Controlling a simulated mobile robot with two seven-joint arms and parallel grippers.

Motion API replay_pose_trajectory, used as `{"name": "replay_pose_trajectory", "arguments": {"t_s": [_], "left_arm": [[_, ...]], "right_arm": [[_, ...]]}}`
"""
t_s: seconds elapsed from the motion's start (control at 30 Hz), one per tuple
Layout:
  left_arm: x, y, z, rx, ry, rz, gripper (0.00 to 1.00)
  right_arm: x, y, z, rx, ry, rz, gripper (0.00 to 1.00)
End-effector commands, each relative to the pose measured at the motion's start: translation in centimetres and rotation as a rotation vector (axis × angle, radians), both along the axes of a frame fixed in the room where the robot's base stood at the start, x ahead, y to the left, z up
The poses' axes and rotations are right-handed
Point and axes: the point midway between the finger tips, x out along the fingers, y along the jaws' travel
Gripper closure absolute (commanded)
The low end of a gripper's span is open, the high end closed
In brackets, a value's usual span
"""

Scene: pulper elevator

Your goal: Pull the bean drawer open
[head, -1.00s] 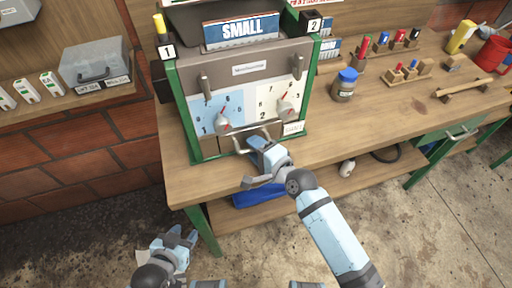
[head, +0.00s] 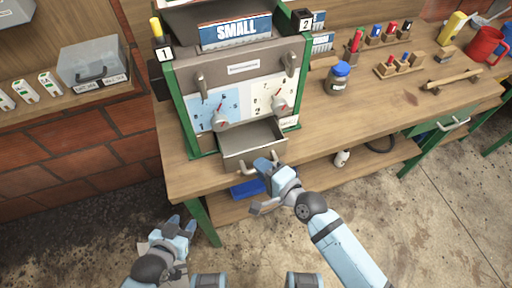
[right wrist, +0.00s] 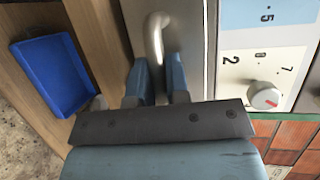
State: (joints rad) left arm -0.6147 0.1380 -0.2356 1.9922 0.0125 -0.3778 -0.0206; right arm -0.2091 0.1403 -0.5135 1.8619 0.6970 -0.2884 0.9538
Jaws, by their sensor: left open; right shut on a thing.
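The bean drawer (head: 250,144) is a grey metal drawer at the bottom of the green-framed machine (head: 171,105). It stands out from the machine's front, over the table edge, and its inside shows from above. My right gripper (head: 268,165) is at the drawer's front and shut on its curved metal handle (head: 277,156). In the right wrist view the handle (right wrist: 155,38) passes between the two blue fingers (right wrist: 156,80). My left gripper (head: 177,228) is open and empty, low over the floor, apart from the machine.
The wooden workbench (head: 350,125) bears a blue-lidded jar (head: 338,79) and racks of small coloured-top items to the right. A blue tray (head: 246,188) lies on the lower shelf; it also shows in the right wrist view (right wrist: 55,75). Concrete floor is free in front.

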Motion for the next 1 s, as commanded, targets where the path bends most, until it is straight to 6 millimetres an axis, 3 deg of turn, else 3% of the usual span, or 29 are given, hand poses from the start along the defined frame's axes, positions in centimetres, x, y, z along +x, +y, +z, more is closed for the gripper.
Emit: {"name": "replay_pose_trajectory", "arguments": {"t_s": [0.33,0.37,0.47,0.77,1.0], "left_arm": [[0.0,0.0,0.1,0.001,0.000,-0.001,0.57],[0.0,0.0,0.1,0.001,0.000,-0.001,0.57],[0.0,0.1,0.1,0.001,0.000,-0.001,0.57],[0.0,0.1,0.1,0.001,-0.001,-0.001,0.57],[0.1,0.1,0.0,0.001,-0.003,0.000,0.57]], "right_arm": [[-0.6,-0.2,0.1,0.001,-0.002,0.000,1.00],[-0.5,-0.2,0.1,0.001,-0.002,0.000,0.82],[-0.5,-0.2,0.1,0.001,-0.002,0.000,0.60],[-0.6,-0.3,0.1,0.001,-0.002,0.000,0.60],[-3.0,-2.3,0.5,-0.001,-0.001,0.000,0.60]]}}
